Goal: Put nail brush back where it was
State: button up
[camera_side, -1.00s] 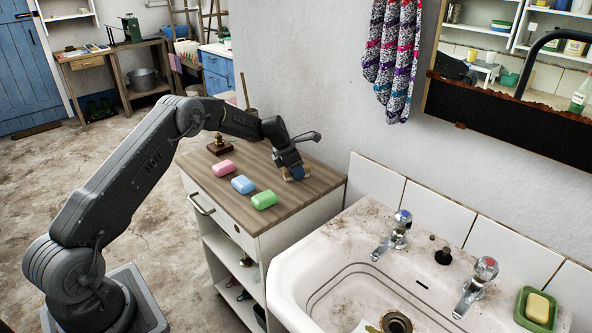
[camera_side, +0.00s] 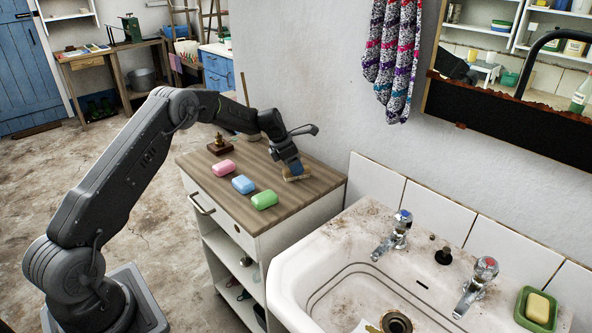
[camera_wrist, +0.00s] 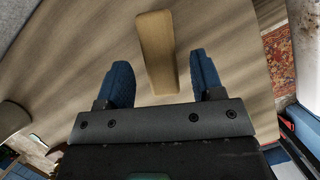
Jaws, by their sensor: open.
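The nail brush (camera_side: 297,175) is a light wooden block lying on the wooden top of the white cabinet (camera_side: 285,205), near its back right part. In the wrist view the nail brush (camera_wrist: 156,45) lies lengthwise, its near end between my two blue fingers and the rest beyond the fingertips. My gripper (camera_side: 293,167) is just above the brush in the side view. In the wrist view my gripper (camera_wrist: 158,60) is open, with a gap on both sides of the brush. The brush's underside is hidden.
Pink (camera_side: 223,169), blue (camera_side: 243,184) and green (camera_side: 264,200) soaps lie in a row on the cabinet, left of the brush. A brass-topped wooden object (camera_side: 219,146) stands at the back left. The stained washbasin (camera_side: 345,235) and a soap dish (camera_side: 523,308) are to the right.

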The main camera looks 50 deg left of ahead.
jog(key=v, duration=1)
jog(key=s+d+r+m+y, duration=0.1)
jog(key=s+d+r+m, duration=1.4)
jog(key=d, duration=0.1)
jog(key=s+d+m, duration=0.3)
jog(key=s+m, duration=0.5)
jog(key=s, duration=0.3)
jog(key=s+d+f+m+t, duration=0.1)
jog(key=s+d+m, duration=0.2)
jog(key=s+m, duration=0.5)
jog(key=shift+s+d+f+y, duration=0.3)
jog(key=shift+s+d+y, duration=0.1)
jog(key=shift+s, duration=1.15)
